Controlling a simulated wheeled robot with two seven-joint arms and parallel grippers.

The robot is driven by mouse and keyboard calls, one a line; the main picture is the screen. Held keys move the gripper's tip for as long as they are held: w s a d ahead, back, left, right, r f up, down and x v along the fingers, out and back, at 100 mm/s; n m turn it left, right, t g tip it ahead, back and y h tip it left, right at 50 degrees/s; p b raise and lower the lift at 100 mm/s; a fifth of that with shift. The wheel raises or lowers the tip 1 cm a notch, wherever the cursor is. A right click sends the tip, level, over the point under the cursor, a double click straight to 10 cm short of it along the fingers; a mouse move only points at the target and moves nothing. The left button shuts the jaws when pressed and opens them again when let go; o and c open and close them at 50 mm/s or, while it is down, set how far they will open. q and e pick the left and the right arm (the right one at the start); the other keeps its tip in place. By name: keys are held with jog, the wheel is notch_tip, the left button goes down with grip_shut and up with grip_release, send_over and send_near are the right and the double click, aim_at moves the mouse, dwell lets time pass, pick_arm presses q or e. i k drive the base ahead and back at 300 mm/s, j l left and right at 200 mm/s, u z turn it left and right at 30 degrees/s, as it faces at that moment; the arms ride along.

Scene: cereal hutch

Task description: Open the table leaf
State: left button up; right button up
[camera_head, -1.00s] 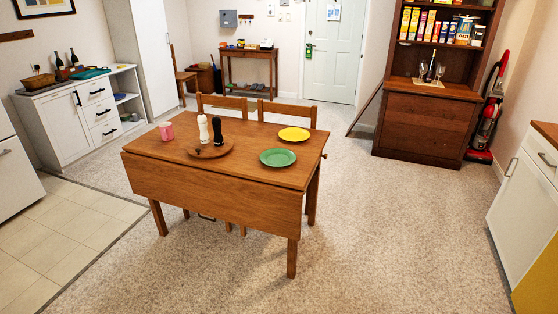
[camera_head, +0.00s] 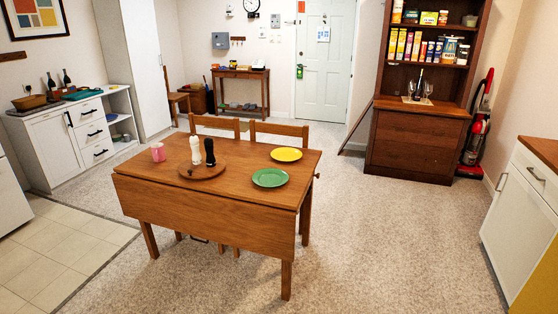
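The wooden table (camera_head: 232,178) stands in the middle of the room. Its near leaf (camera_head: 205,213) hangs down along the front side, folded. On the top are a green plate (camera_head: 270,178), a yellow plate (camera_head: 286,154), a pink cup (camera_head: 158,152) and a round wooden board (camera_head: 202,172). A white mill (camera_head: 195,150) and a black mill (camera_head: 210,152) stand on the board. A small knob (camera_head: 317,176) sticks out at the table's right end. Neither gripper is in view.
Two wooden chairs (camera_head: 279,129) stand behind the table. A brown hutch (camera_head: 417,140) with boxes and a red vacuum cleaner (camera_head: 474,140) are at the back right. White cabinets line the left (camera_head: 85,140) and right (camera_head: 525,215). The carpet in front and right of the table is clear.

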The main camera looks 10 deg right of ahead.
aim_at(270, 231)
jog(key=i+l+z, duration=0.15)
jog(key=i+l, duration=0.45)
jog(key=l, duration=0.2)
jog(key=i+l+z, duration=0.1)
jog(key=i+l, duration=0.5)
jog(key=l, duration=0.1)
